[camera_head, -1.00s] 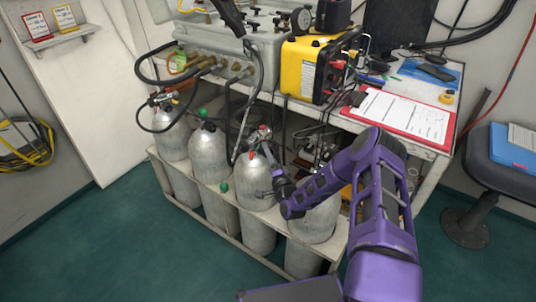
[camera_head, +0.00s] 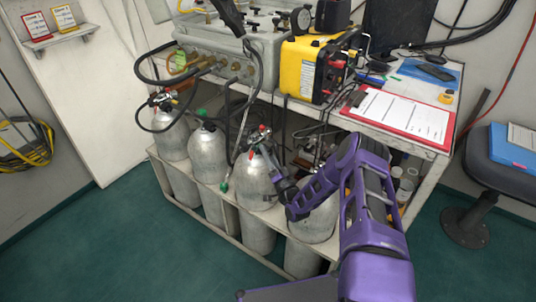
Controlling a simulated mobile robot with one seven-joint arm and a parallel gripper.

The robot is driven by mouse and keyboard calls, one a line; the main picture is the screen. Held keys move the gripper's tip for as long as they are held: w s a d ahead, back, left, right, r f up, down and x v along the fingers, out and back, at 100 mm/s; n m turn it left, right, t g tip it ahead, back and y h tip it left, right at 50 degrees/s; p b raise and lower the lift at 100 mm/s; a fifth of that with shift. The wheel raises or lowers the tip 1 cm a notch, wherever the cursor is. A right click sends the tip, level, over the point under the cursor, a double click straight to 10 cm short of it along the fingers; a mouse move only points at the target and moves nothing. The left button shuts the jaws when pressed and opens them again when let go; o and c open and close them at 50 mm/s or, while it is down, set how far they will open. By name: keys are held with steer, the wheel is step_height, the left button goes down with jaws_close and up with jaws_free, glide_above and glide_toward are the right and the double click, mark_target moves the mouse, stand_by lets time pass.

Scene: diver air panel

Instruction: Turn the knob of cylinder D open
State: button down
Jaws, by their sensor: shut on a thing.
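Several grey gas cylinders stand in a row in a rack. No letters on them can be read, so I cannot tell by label which is D. A small red part (camera_head: 262,128) shows just above. The fourth cylinder (camera_head: 314,222) stands partly behind my purple arm, its top hidden.
The second cylinder (camera_head: 208,155) has a green knob (camera_head: 201,113), and the leftmost (camera_head: 171,140) has hoses on it. Black hoses hang from the grey air panel (camera_head: 225,60) close to my gripper. A yellow device (camera_head: 303,70) and red clipboard (camera_head: 400,115) lie on the bench above.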

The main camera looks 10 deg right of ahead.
steer(key=shift+c, duration=1.5)
jaws_free()
steer(key=shift+s, duration=0.1)
steer(key=v, duration=1.7)
steer(key=shift+f+p, duration=0.15)
steer(key=shift+p, duration=0.3)
